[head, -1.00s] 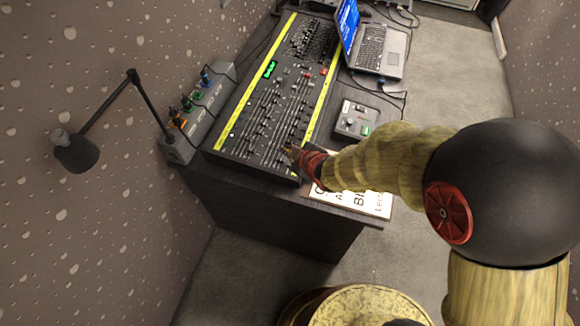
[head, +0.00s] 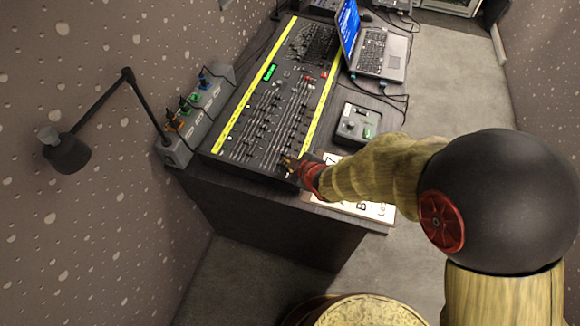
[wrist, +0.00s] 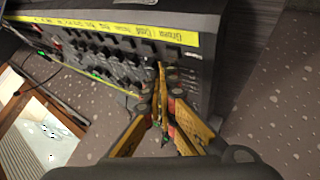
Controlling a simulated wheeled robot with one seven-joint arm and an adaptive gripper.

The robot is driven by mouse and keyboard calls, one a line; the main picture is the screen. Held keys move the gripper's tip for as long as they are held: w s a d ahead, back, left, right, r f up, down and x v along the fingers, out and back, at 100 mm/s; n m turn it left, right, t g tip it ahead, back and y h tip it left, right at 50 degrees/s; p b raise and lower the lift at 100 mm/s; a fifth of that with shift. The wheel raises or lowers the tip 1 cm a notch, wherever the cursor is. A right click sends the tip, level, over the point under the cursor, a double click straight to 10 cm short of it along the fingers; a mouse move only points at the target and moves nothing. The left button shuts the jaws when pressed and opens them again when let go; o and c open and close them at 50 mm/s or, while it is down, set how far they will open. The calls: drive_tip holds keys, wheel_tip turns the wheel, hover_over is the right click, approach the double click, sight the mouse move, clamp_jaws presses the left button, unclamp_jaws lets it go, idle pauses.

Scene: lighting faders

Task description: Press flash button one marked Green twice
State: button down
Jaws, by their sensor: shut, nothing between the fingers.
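The black lighting console (head: 232,163) lies on the desk with yellow label strips along its long sides. My gripper (head: 287,161) is over its near end, at the lower right. In the wrist view, my gripper (wrist: 161,68) has its fingertips together and empty, close to the row of dark buttons (wrist: 173,52) below the yellow strip (wrist: 172,37). The strip's lettering is small and blurred; I cannot read which label is Green for certain. I cannot tell whether the tips touch a button, and no button looks clearly pushed in.
A small control box (head: 358,125) and an open laptop (head: 380,55) stand right of the console. A lettered sheet (head: 375,209) lies at the desk's near edge, partly behind my arm. A desk lamp (head: 68,152) and a socketed box (head: 178,152) are at the left.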

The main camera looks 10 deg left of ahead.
drive_tip(key=shift+f, duration=0.1)
idle(0.7)
drive_tip(key=shift+f+b, duration=0.3)
drive_tip(key=shift+b, duration=0.15)
drive_tip(key=shift+f+b, duration=0.4)
idle(0.8)
drive_tip(key=shift+r+p, duration=0.55)
drive_tip(key=shift+r, duration=0.2)
drive_tip(key=shift+d+r+p, duration=0.15)
drive_tip(key=shift+r+p, duration=0.85)
drive_tip(key=shift+r, duration=0.25)
drive_tip(key=shift+d+r+p, duration=0.1)
drive_tip(key=shift+r+p, duration=0.85)
drive_tip(key=shift+r, duration=0.3)
